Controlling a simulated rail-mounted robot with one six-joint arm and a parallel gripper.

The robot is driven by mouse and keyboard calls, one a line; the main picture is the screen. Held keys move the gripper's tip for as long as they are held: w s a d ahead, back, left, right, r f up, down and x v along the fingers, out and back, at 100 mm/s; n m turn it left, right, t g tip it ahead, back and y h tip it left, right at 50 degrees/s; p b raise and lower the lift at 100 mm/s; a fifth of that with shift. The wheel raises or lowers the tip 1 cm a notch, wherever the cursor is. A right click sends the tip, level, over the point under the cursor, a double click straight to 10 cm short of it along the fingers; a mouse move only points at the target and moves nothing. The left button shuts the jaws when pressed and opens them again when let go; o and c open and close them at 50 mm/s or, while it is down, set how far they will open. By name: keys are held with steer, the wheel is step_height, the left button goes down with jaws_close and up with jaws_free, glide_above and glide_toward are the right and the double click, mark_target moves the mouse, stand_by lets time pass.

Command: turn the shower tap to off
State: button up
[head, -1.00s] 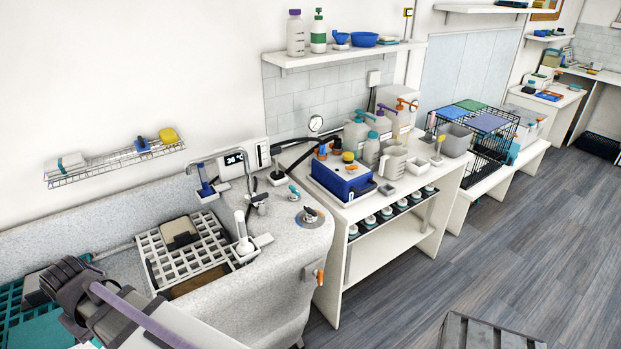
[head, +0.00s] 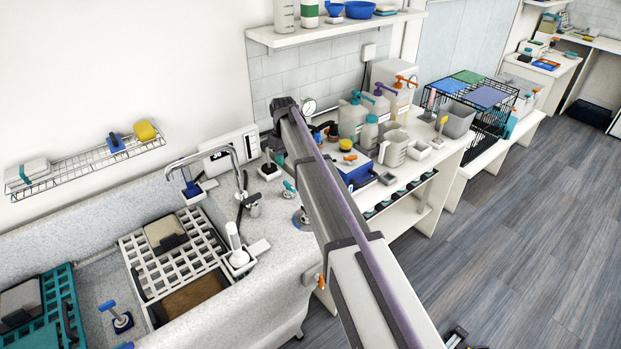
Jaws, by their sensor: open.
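I cannot tell for sure which fitting is the shower tap. A small teal-handled tap (head: 289,187) stands at the right back of the grey tub; a round dark-and-metal knob (head: 302,218) sits in front of it, close to my arm. A metal mixer (head: 253,204) stands left of them, near the curved spout. An orange lever (head: 320,283) is on the tub's front side. The handle positions are too small to read. My arm reaches from the lower right to a dark end over the back of the tub; no gripper fingers show.
A white upright handset (head: 233,236) stands on the tub edge beside the white grid (head: 150,245). The curved metal spout (head: 205,155) rises behind. A blue box (head: 357,172) and several bottles crowd the counter right of my arm. A wire rack (head: 85,160) hangs at left.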

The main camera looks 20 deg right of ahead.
mark_target(287, 183)
step_height(287, 183, down, 11)
steer(key=b, duration=1.1)
steer(key=shift+r, duration=0.1)
jaws_close()
